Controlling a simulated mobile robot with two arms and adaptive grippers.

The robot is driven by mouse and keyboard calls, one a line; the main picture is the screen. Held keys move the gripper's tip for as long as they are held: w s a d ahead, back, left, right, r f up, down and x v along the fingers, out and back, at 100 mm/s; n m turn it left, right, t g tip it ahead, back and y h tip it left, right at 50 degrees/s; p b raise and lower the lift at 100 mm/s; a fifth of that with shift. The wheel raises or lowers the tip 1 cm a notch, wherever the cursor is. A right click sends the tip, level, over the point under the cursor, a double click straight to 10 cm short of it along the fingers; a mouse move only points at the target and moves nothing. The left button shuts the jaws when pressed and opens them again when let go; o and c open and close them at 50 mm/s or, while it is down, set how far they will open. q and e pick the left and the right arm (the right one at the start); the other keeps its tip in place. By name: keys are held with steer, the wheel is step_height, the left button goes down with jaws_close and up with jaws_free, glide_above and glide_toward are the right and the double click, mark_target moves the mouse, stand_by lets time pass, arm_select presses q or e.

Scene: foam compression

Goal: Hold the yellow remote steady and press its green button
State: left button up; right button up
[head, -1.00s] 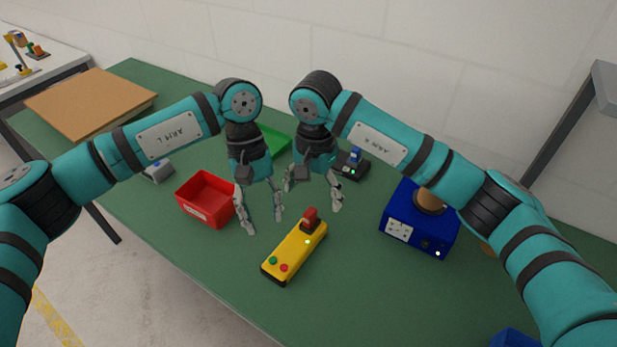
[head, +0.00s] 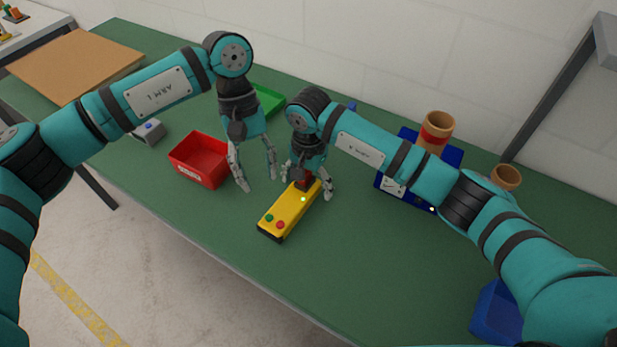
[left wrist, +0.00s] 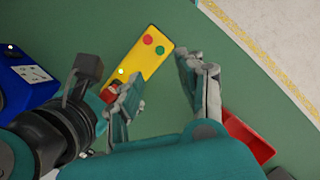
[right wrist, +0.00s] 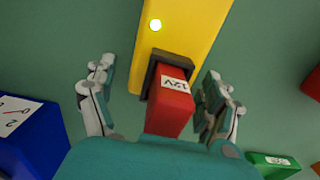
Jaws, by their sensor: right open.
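The yellow remote (head: 292,207) lies on the green table, its green button (head: 269,217) and red button (head: 281,224) at the near end. A red block marked 12V (right wrist: 170,105) sits in a dark socket at its far end. My right gripper (head: 308,187) is open, with its fingers on either side of the red block; the right wrist view shows gaps between them. My left gripper (head: 257,181) is open and empty, left of the remote. The left wrist view shows the green button (left wrist: 148,39) beyond its fingers, uncovered.
A red bin (head: 200,160) stands left of my left gripper, a green tray (head: 267,101) behind. A blue box (head: 407,191) with a brown cylinder (head: 435,131) is at the right, partly behind my right arm. The table in front right of the remote is clear.

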mark_target(270, 220)
steer(key=c, duration=1.5)
arm_select(q)
jaws_close()
stand_by(0.4)
steer(key=s+d+f+n+t+h, duration=0.2)
steer(key=n, duration=0.1)
steer(key=shift+s+d+f+n+h, duration=0.15)
steer(key=shift+s+f+n+h, duration=0.15)
steer(key=shift+f, duration=0.1)
steer(key=shift+s+d+r+n+t+h, duration=0.15)
steer(key=shift+s+n+t+h, duration=0.1)
steer(key=shift+n+t+h, duration=0.45)
step_height(270, 220, up, 4)
steer(key=s+a+r+n+t+h, duration=0.1)
steer(key=s+n+t+h, duration=0.15)
steer(key=n+t, duration=0.3)
steer(key=shift+n+g, duration=0.25)
steer(key=shift+n, duration=0.1)
steer(key=shift+w+f, duration=0.2)
steer(key=shift+f, duration=1.3)
steer(key=shift+w+f, duration=0.15)
steer(key=shift+f, duration=1.4)
steer(key=shift+w+f, duration=0.2)
steer(key=shift+f, duration=1.3)
